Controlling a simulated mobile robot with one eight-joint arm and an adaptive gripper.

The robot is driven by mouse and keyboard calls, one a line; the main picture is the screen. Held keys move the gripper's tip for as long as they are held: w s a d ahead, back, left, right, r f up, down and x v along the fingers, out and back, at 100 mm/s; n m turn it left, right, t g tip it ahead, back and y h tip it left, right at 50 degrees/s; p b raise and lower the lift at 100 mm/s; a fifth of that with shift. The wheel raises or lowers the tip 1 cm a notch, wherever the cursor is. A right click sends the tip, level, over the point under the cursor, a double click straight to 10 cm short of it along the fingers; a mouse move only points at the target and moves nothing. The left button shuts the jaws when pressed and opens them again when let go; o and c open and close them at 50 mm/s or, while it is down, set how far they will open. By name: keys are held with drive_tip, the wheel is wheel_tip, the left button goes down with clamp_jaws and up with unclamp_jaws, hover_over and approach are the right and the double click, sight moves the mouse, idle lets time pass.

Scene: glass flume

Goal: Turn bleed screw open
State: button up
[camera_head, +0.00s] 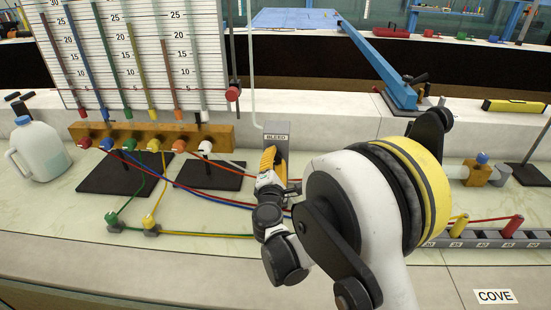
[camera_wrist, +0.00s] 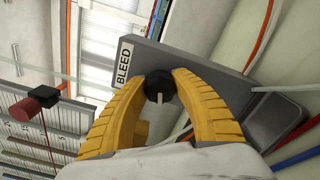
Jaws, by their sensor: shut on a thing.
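The bleed screw (camera_wrist: 159,86) is a dark round knob with a pale mark across its face. It sits on a grey block (camera_wrist: 210,66) with a white BLEED label (camera_wrist: 122,65). The grey block also shows in the head view (camera_head: 282,129), standing on the bench behind my gripper. My gripper (camera_wrist: 160,82) has yellow ribbed fingers, one on each side of the knob, closed against it. In the head view my gripper (camera_head: 268,160) is in front of the block and hides the knob.
A manometer board (camera_head: 150,50) with coloured tubes stands behind a brass manifold (camera_head: 150,135) at left. A plastic jug (camera_head: 38,150) is at far left. Coloured hoses run along the bench beside my arm. A blue lever (camera_head: 380,65) and a yellow level (camera_head: 514,106) are at right.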

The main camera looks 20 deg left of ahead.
drive_tip(key=shift+n, duration=1.1)
drive_tip(key=o, duration=1.2)
drive_tip(key=v, duration=0.7)
drive_tip(key=shift+s, duration=0.2)
